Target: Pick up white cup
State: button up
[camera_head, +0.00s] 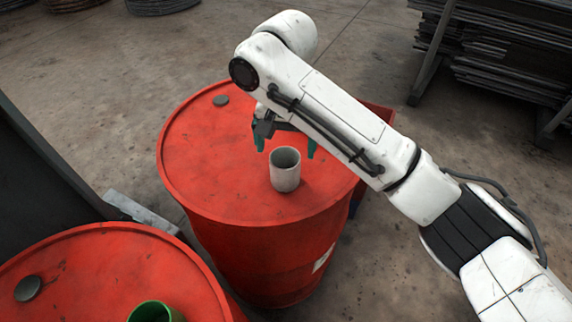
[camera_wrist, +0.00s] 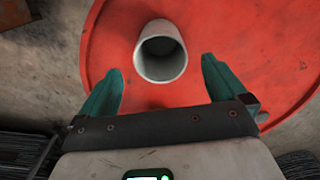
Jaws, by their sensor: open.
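The white cup (camera_head: 285,170) stands upright and open-topped on the red drum (camera_head: 205,165), towards the front right of its lid. My gripper (camera_head: 285,145) is above the lid, just behind the cup in the head view, with teal fingers spread apart. In the wrist view the cup (camera_wrist: 161,55) shows ahead of the gripper (camera_wrist: 158,80), roughly centred between the fingertips and a little beyond them. The fingers are open and hold nothing. I see no contact with the cup.
A second red drum (camera_head: 90,270) stands at the front left with a green cup (camera_head: 152,312) on it. Stacked dark sheets (camera_head: 510,50) stand at the back right, and dark coils (camera_head: 160,4) lie at the back. The drum lid left of the white cup is clear.

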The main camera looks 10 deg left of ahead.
aim_at(286, 153)
notch_tip(286, 153, down, 3)
jog(key=shift+w+f, duration=0.1)
jog(key=shift+s+f, duration=0.15)
jog(key=shift+f, duration=1.25)
jog(key=shift+s+f, duration=0.1)
jog(key=shift+f, duration=1.25)
jog(key=c, duration=1.1)
